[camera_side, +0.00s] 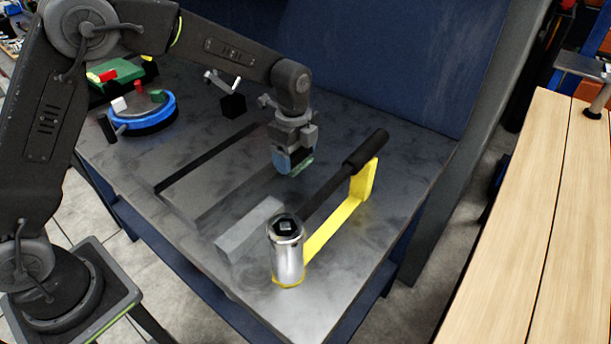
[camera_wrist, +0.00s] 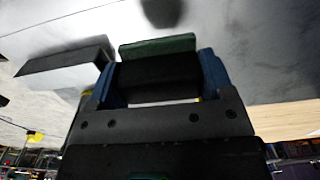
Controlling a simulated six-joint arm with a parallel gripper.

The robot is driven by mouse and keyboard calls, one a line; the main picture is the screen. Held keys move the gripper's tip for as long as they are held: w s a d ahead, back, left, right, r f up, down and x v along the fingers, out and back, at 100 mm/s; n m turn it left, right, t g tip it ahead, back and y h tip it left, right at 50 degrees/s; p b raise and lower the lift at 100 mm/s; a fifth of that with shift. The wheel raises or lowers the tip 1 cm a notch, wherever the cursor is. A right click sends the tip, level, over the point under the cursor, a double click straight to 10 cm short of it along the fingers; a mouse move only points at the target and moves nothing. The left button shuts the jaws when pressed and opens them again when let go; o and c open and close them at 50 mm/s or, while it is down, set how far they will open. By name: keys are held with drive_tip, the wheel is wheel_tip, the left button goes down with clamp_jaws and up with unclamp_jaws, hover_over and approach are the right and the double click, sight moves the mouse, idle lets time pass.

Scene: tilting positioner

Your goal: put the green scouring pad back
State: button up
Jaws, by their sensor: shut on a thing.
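My gripper (camera_side: 293,160) hangs over the middle of the grey metal table, pointing down, with blue fingers. It is shut on the green scouring pad (camera_side: 303,167), of which only a thin green edge shows beside the fingers. In the wrist view the pad (camera_wrist: 158,46) is a dark green strip spanning between the two blue fingertips of my gripper (camera_wrist: 160,75). A dark area lies below the strip. The pad appears held above the table. The pad's own place cannot be told from these views.
A long grey block (camera_side: 248,229) lies front left of my gripper. A blue-rimmed round dish (camera_side: 147,124) and a green box (camera_side: 118,73) stand back left.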

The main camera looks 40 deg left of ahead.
sight(305, 187)
drive_tip(key=shift+w+d+f, duration=0.15)
drive_tip(key=shift+d+f, duration=0.25)
drive_tip(key=shift+d, duration=0.25)
drive_tip(key=shift+w+d+f, duration=0.15)
drive_tip(key=shift+d+f, duration=0.25)
drive_tip(key=shift+d, duration=0.2)
drive_tip(key=shift+f, duration=2)
drive_tip(key=o, duration=1)
drive_tip(key=shift+f, duration=0.15)
